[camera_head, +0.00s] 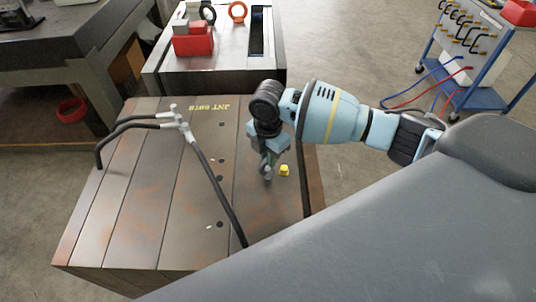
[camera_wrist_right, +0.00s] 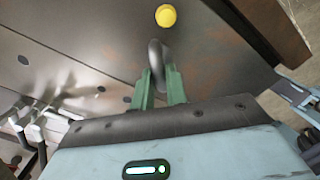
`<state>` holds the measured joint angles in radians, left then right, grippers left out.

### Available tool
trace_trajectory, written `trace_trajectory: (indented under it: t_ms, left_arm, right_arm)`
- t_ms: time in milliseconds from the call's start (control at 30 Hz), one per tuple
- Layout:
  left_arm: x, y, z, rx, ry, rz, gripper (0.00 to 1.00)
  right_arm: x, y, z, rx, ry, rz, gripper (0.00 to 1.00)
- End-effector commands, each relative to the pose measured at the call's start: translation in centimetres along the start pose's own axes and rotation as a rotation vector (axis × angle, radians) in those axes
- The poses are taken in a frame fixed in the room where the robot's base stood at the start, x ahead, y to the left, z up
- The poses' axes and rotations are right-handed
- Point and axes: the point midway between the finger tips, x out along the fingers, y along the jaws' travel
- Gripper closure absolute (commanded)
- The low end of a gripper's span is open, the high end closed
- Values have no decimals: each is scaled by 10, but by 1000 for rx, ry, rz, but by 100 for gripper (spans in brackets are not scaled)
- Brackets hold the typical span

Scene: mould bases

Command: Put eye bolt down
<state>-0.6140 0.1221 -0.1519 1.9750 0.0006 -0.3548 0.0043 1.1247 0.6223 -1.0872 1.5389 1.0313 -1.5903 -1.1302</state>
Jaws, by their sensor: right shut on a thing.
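The grey metal eye bolt (camera_wrist_right: 156,60) is between the green fingers of my right gripper (camera_wrist_right: 160,85), with its ring sticking out past the fingertips. In the head view my right gripper (camera_head: 266,160) points down over the right part of the large mould base (camera_head: 130,215), and the eye bolt (camera_head: 267,174) shows as a small grey piece at its tip. I cannot tell whether the bolt touches the top face. My left gripper is not in view.
A yellow cap (camera_head: 285,170) lies just right of the bolt; it also shows in the wrist view (camera_wrist_right: 166,15). Black hoses with a grey fitting (camera_head: 178,120) lie on the left and middle of the mould top. A second block with a red box (camera_head: 193,40) stands behind. A tool trolley (camera_head: 470,60) is back right.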

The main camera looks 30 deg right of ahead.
Motion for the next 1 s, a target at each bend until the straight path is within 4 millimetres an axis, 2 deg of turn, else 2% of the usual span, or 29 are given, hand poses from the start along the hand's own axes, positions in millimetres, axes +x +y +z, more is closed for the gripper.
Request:
trace_trajectory:
  t_ms: [33,67,200,567,767,1000]
  left_arm:
    - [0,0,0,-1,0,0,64]
    - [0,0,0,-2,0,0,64]
    - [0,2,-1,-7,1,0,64]
    - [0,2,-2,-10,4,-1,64]
    - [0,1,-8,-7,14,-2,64]
    - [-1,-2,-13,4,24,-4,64]
  right_arm:
    - [1,0,0,0,1,1,100]
    - [1,0,0,0,1,-1,82]
    - [1,0,0,0,0,0,64]
    - [-4,0,0,0,-1,1,64]
    - [-32,1,0,0,-1,4,64]
    - [-81,1,0,0,-1,4,64]
